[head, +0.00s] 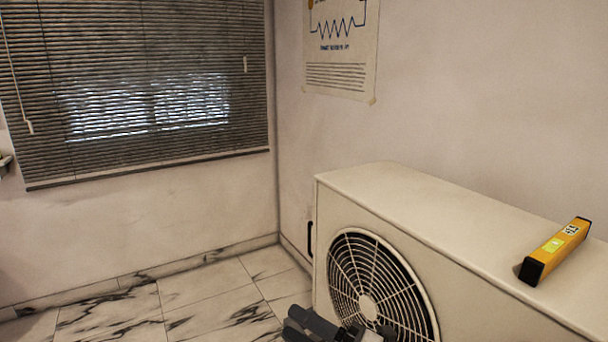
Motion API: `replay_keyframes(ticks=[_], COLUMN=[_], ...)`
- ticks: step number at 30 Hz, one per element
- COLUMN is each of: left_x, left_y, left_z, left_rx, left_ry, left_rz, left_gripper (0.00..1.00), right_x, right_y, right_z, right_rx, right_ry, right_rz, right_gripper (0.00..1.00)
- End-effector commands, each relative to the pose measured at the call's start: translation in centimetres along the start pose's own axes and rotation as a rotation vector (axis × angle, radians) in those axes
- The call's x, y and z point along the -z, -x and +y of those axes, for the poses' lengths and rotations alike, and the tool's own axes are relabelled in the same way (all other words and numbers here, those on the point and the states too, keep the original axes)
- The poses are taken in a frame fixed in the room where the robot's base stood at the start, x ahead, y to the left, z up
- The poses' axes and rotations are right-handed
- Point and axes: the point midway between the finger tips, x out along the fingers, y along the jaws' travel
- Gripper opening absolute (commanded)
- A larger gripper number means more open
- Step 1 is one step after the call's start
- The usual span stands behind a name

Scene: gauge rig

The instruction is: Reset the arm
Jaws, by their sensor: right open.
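My right gripper (306,326) shows at the bottom edge of the head view, low in front of the fan grille of a white outdoor unit. Its dark fingers point left, and it is open with nothing seen between them. Part of it is cut off by the frame edge. My left gripper is not in view. A yellow tool with black ends and a small greenish display (556,250) lies on top of the unit at the right, well away from my right gripper.
The white unit (420,205) with its round fan grille (375,270) fills the lower right, close to my right gripper. A window with grey blinds (140,80) is at the left. A poster (340,50) hangs on the back wall. The marble-tiled floor (215,305) at lower left is clear.

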Motion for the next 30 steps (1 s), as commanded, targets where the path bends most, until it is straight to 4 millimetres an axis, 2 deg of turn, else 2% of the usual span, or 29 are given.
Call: replay_keyframes(ticks=[1,5,7,9,12,15,18,21,30], left_x=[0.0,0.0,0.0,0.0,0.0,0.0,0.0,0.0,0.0], left_y=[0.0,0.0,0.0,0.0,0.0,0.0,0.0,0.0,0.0], left_z=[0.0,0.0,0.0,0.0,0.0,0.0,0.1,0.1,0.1], left_rx=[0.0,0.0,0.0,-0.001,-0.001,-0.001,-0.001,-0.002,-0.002], left_ry=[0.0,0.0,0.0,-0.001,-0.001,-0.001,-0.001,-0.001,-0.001], left_rz=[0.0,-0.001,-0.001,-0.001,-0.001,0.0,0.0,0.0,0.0], left_gripper=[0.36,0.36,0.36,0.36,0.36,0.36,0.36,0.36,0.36], right_x=[0.0,-0.5,0.2,1.5,3.9,6.3,7.9,8.7,8.8], right_y=[1.4,6.6,10.7,14.8,20.0,23.9,26.3,27.3,27.4], right_z=[-1.8,-6.8,-10.0,-12.8,-15.7,-17.4,-18.3,-18.6,-18.6], right_rx=[0.012,0.049,0.067,0.077,0.083,0.082,0.079,0.077,0.079], right_ry=[-0.195,-0.669,-0.917,-1.132,-1.36,-1.513,-1.598,-1.634,-1.637], right_rz=[-0.132,-0.481,-0.68,-0.865,-1.086,-1.25,-1.349,-1.394,-1.4], right_gripper=[0.47,0.47,0.47,0.47,0.47,0.47,0.47,0.47,0.47])
